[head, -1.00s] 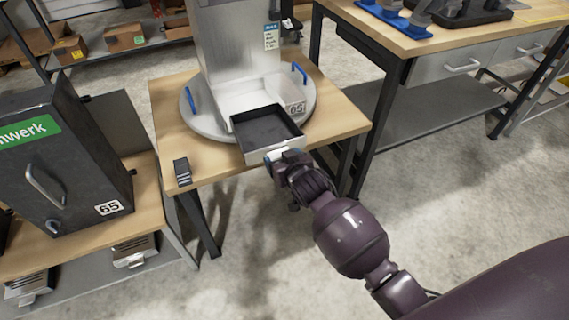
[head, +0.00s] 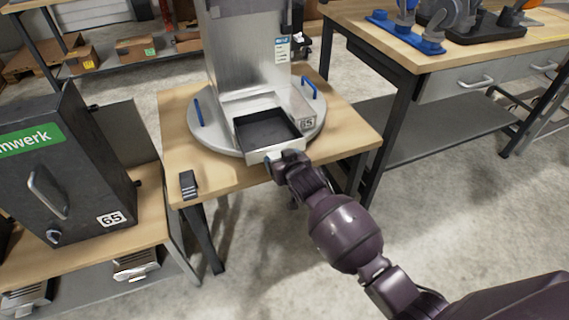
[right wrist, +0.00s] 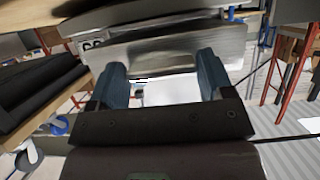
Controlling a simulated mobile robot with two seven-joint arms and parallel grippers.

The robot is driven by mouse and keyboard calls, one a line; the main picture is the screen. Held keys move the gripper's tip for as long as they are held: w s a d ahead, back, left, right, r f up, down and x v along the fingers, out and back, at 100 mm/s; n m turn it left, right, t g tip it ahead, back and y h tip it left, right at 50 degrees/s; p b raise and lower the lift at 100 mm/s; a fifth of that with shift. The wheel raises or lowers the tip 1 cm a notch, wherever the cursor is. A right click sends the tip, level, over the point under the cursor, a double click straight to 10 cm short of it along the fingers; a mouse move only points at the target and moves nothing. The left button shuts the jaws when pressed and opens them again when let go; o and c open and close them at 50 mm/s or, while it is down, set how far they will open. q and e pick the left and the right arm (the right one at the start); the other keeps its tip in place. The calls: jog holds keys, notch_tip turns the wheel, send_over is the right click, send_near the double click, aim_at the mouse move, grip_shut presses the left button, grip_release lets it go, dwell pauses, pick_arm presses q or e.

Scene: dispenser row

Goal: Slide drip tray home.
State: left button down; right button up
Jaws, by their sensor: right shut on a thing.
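The drip tray (head: 266,134) is a shallow, open-topped tray with a dark inside and a pale front. It sits partly inside the base of the silver dispenser (head: 245,50), with its front part sticking out toward me. My right gripper (head: 275,162) is at the tray's front and shut on it. In the right wrist view, the blue fingertips (right wrist: 164,88) stand on either side of a pale piece at the tray front; the exact grip is partly hidden. My left gripper is not in view.
The dispenser stands on a round grey plate (head: 206,136) with blue handles, on a wooden table (head: 345,135). A small dark block (head: 189,184) lies at the table's front left. A black cabinet (head: 60,160) stands left, a workbench (head: 470,45) right.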

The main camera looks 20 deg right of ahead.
aim_at(277, 150)
pick_arm(q)
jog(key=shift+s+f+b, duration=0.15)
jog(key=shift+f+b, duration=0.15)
jog(key=shift+b, duration=0.05)
pick_arm(e)
jog(key=shift+w+a, duration=0.1)
jog(key=shift+w, duration=1.75)
jog(key=shift+f, duration=0.2)
jog(key=shift+w, duration=0.1)
